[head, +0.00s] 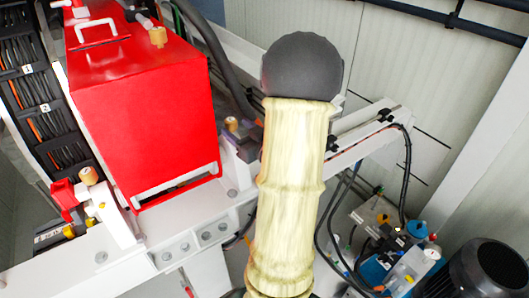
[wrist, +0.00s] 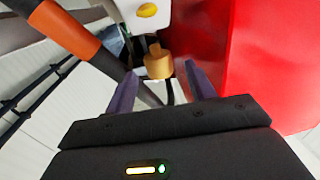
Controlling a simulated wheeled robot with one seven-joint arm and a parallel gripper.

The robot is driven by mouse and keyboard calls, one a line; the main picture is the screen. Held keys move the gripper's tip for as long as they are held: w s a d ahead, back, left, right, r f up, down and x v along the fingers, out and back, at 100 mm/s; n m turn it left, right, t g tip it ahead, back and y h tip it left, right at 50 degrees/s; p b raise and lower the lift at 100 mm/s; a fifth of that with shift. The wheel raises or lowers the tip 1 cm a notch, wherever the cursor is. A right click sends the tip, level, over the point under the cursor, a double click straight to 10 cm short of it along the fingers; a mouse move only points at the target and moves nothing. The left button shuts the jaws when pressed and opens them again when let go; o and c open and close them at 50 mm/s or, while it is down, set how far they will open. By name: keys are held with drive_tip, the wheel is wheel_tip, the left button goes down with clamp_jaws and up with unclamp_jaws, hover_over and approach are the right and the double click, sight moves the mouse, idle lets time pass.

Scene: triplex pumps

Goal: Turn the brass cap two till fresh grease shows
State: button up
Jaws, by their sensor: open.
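In the wrist view a brass cap (wrist: 158,64) stands below a white block with a yellow round spot (wrist: 147,10). My gripper (wrist: 159,74) is open, its two purple fingers on either side of the cap; I cannot tell whether they touch it. In the head view, brass-coloured caps show on the red box top (head: 157,37), at the lower left (head: 88,176) and beside my arm (head: 231,124). I see no number on any cap and cannot tell which is two. My gripper is not clear in the head view, largely behind my sleeved arm.
A large red box (head: 145,110) fills the left, also close at right in the wrist view (wrist: 265,60). A cable tray (head: 40,85) carries labels 1 and 2. A white frame (head: 190,240) runs below. Hoses and a black motor (head: 490,270) lie at lower right.

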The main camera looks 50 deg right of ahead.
drive_tip(key=s+a+b, duration=0.1)
drive_tip(key=s+b, duration=0.6)
drive_tip(key=s, duration=0.4)
drive_tip(key=shift+a, duration=0.15)
idle(0.4)
